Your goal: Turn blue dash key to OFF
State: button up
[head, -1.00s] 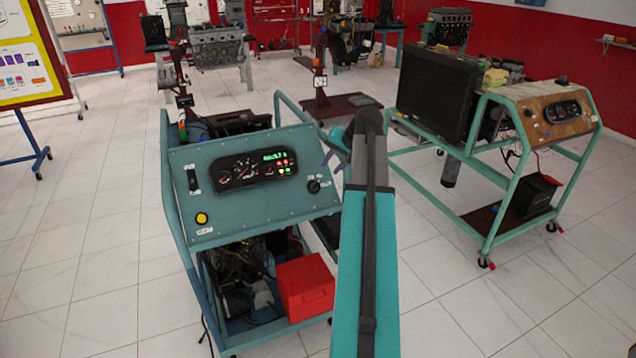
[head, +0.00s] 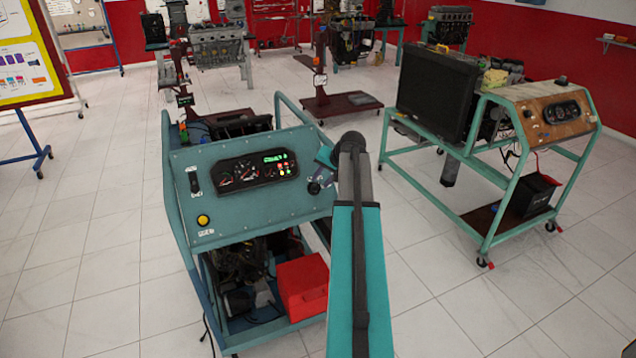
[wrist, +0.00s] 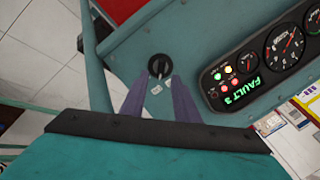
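The blue dash panel (head: 240,208) faces me on the blue trainer, left of centre in the head view. Its black key switch (wrist: 159,66) sits near the panel's edge in the wrist view, with small white labels beside it. In the head view the key area is partly covered by my gripper (head: 320,180). In the wrist view my gripper (wrist: 158,77) has its two purple fingers apart, one on each side of the key in the picture. I cannot tell whether they touch it. The instrument cluster (wrist: 265,62) is lit and reads "FAULT 3".
A yellow button (head: 203,220) is low on the panel's left. A red box (head: 302,287) sits on the lower shelf. A green-framed trainer (head: 480,170) with a wooden dash stands to the right. Tiled floor is clear between the trainers.

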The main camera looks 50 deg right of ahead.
aim_at(317, 183)
jog(key=shift+p+x, duration=0.4)
jog(key=shift+x, duration=1.7)
grip_shut()
jog(key=shift+w+n+b, duration=0.1)
jog(key=shift+n+b, duration=0.2)
jog(key=shift+b, duration=0.1)
jog(key=n+b, duration=0.2)
jog(key=n, duration=0.1)
jog(key=shift+w+a+h+b, duration=0.1)
jog(key=shift+w+h+b, duration=0.05)
jog(key=shift+h+b, duration=0.15)
jog(key=n+b, duration=0.1)
jog(key=n, duration=0.2)
jog(key=n+b, duration=0.1)
jog(key=shift+w+a+r+n+g+h+b, duration=0.1)
jog(key=shift+a+n+g+h+b, duration=0.2)
jog(key=shift+n+g+b, duration=0.1)
jog(key=shift+d, duration=0.1)
